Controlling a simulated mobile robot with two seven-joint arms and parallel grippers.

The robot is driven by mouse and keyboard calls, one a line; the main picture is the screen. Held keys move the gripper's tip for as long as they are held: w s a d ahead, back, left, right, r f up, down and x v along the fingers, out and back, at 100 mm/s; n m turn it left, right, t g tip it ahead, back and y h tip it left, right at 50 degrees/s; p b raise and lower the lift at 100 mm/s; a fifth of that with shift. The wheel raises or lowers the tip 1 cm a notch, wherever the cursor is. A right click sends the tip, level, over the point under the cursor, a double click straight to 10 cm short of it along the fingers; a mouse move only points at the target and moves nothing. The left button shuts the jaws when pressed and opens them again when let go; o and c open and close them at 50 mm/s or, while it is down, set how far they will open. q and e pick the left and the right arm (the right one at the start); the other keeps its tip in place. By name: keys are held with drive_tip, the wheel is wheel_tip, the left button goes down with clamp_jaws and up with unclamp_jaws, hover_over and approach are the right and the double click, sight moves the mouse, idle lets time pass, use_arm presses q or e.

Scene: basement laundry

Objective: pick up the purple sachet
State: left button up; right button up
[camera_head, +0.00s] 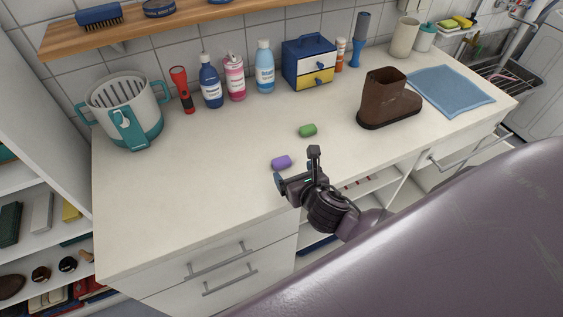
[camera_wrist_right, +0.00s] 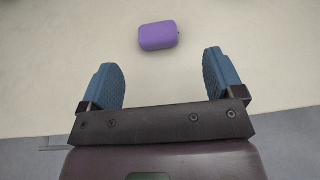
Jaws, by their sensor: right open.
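The purple sachet (camera_head: 281,162) lies on the white countertop near its front edge. In the right wrist view the purple sachet (camera_wrist_right: 158,36) lies ahead of the fingertips, roughly centred between them and a little to the left. My right gripper (camera_head: 296,168) is at the front edge of the counter, close to the sachet. In the right wrist view my right gripper (camera_wrist_right: 168,72) has its two blue fingers spread wide with nothing between them. My left gripper is not in view.
A green sachet (camera_head: 307,130) lies behind the purple one. A brown boot (camera_head: 388,100) and a blue cloth (camera_head: 450,90) are to the right. Bottles, a red torch (camera_head: 181,88), a small drawer box (camera_head: 308,62) and a basket (camera_head: 125,107) stand along the wall. The counter's left-middle is clear.

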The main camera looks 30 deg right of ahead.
sight(284, 164)
drive_tip(key=shift+a+x, duration=0.15)
drive_tip(key=shift+x, duration=1.5)
drive_tip(key=shift+a+x, duration=0.15)
drive_tip(key=shift+x, duration=1.5)
drive_tip(key=shift+f, duration=0.15)
